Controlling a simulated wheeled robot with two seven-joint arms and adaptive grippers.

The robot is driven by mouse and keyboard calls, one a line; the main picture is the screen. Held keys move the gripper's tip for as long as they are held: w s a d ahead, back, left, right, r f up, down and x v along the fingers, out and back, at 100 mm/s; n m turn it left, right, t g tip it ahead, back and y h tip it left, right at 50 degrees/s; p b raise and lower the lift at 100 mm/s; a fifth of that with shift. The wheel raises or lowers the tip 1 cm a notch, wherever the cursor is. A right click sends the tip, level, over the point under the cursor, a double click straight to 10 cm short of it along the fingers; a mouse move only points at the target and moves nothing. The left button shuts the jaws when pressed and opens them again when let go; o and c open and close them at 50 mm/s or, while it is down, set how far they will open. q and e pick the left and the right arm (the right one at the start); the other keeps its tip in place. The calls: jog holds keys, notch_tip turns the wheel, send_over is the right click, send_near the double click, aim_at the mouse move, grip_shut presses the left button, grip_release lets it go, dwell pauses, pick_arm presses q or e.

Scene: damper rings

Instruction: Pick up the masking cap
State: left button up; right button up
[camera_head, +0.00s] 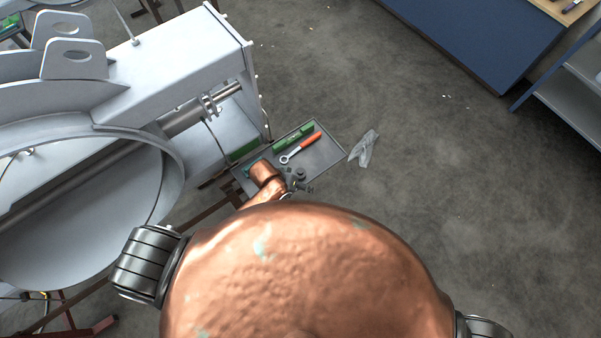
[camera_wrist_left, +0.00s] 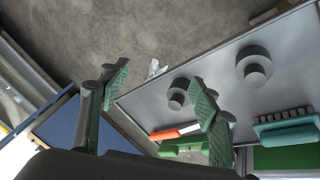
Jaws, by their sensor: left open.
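Two dark grey round stepped pieces that look like caps lie on the grey tray in the left wrist view: a smaller one (camera_wrist_left: 178,97) near my fingers and a larger one (camera_wrist_left: 255,70) further right. I cannot tell for sure which is the masking cap. My left gripper (camera_wrist_left: 160,95) is open and empty, its green-padded fingers apart; the right finger overlaps the edge of the smaller piece in the picture. In the head view my left gripper (camera_head: 299,187) is over the tray's near side, small and partly hidden by my copper-coloured arm. My right gripper is out of view.
A large grey metal frame stands left; clear plastic lies on the floor.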

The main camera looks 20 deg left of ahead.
pick_arm(q)
jog(key=w+d+g, duration=0.2)
jog(key=w+d, duration=0.1)
jog(key=d, duration=0.5)
jog(key=n+g+y+p, duration=0.1)
jog(key=n+y, duration=0.3)
jog(key=n, duration=0.2)
send_over(300, 171)
jog(key=shift+s+a+f, duration=0.1)
jog(key=shift+a+f, duration=0.1)
jog(key=shift+f, duration=0.2)
jog(key=shift+a+f, duration=0.15)
jog(key=f, duration=0.2)
jog(key=f+p, duration=0.1)
jog(key=f, duration=0.4)
jog(key=shift+w+d+f, duration=0.15)
jog(key=shift+w+d, duration=0.05)
jog(key=shift+d, duration=0.15)
jog(key=shift+c, duration=0.2)
jog(key=c, duration=0.9)
jog(key=shift+o, duration=0.2)
